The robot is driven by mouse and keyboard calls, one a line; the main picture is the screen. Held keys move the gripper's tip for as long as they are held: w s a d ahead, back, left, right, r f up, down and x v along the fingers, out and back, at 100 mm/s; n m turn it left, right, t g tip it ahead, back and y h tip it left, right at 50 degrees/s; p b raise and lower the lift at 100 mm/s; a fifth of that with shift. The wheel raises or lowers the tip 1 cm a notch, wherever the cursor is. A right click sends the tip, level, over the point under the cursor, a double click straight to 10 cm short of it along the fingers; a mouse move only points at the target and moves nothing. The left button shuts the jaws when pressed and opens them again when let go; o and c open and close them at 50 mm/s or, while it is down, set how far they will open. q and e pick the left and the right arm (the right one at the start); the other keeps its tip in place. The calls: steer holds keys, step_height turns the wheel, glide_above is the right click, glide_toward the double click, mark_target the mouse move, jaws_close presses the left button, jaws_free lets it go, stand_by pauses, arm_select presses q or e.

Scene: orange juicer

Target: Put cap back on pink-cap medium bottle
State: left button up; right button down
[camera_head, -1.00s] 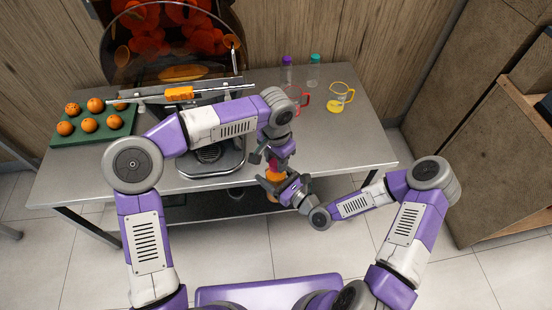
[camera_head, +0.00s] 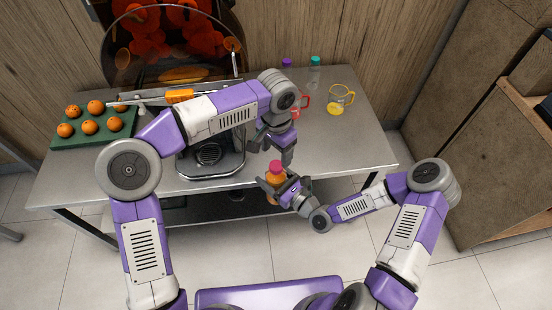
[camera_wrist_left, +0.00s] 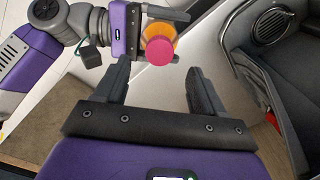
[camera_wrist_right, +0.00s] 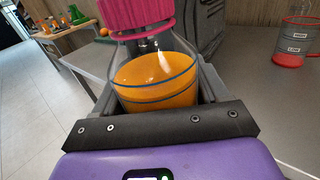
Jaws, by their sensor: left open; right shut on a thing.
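The medium bottle (camera_head: 273,181) holds orange juice and is upright in the head view, in front of the table edge. My right gripper (camera_head: 283,187) is shut on its body. The pink cap (camera_head: 275,166) sits on top of the bottle; it also shows in the right wrist view (camera_wrist_right: 137,14), where its seating looks level. My left gripper (camera_head: 272,150) is open and empty, just behind and above the cap. In the left wrist view the cap (camera_wrist_left: 160,52) appears beyond and between the open fingertips, apart from them.
The juicer (camera_head: 210,152) stands on the table behind my left arm. A green tray of oranges (camera_head: 92,136) is at the table's left. A yellow-handled jug (camera_head: 337,104), a red-handled cup (camera_head: 303,104) and bottles with purple (camera_head: 287,62) and teal (camera_head: 315,61) caps stand at the back right.

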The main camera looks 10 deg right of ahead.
arm_select(q)
step_height(320, 180, up, 7)
steer(key=shift+f, duration=0.15)
stand_by(0.4)
steer(key=shift+m+g, duration=0.4)
steer(key=shift+g, duration=0.3)
steer(key=f, duration=0.2)
steer(key=a+f, duration=0.1)
steer(key=f, duration=0.2)
steer(key=a+f, duration=0.1)
steer(key=f, duration=0.1)
steer(key=shift+s+a+f, duration=0.25)
steer(key=shift+f, duration=0.1)
steer(key=s+a+f+n+h, duration=0.2)
steer(key=s+f+n, duration=0.15)
steer(key=f, duration=0.55)
steer(key=s+a+f+n+h, duration=0.2)
steer(key=s+f, duration=0.3)
steer(key=f, duration=0.4)
steer(key=s+a+f+n+h, duration=0.15)
steer(key=s+f, duration=0.25)
steer(key=f, duration=0.5)
steer(key=s+a+f+n+t+y, duration=0.1)
steer(key=s+a+f+n+t, duration=0.1)
steer(key=s+a+f+n, duration=0.3)
steer(key=shift+s+a+n, duration=0.15)
steer(key=shift+a+n, duration=0.75)
